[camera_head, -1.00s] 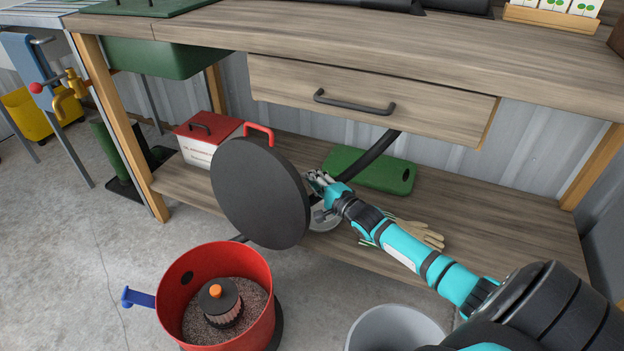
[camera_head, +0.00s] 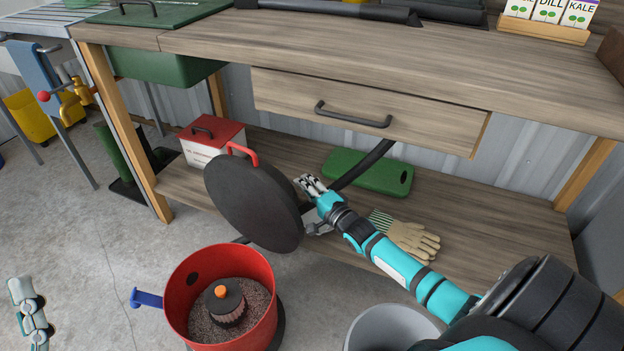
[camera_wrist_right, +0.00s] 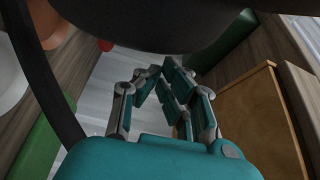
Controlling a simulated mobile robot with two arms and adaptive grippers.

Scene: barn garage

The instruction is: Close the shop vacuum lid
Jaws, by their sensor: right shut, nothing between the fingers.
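The shop vacuum's red drum (camera_head: 188,323) stands open on the floor, with a filter capped by an orange knob (camera_head: 221,292) and grey-brown debris inside. Its round black lid (camera_head: 245,205) is raised and steeply tilted behind the drum, with a red handle (camera_head: 243,152) near its top edge. My right gripper (camera_head: 309,184) is shut and empty behind and right of the lid, close to its rim; contact is unclear. In the right wrist view the fingers (camera_wrist_right: 160,78) are together under the dark lid (camera_wrist_right: 165,20). My left gripper (camera_head: 22,290) shows partly at lower left, away from the vacuum.
A workbench (camera_head: 400,70) with a drawer stands over a low shelf holding a red-and-white box (camera_head: 210,140), a green pad (camera_head: 368,172) and gloves (camera_head: 412,240). A dark hose (camera_head: 365,165) passes behind my gripper. A grey bucket (camera_head: 390,328) stands right of the drum.

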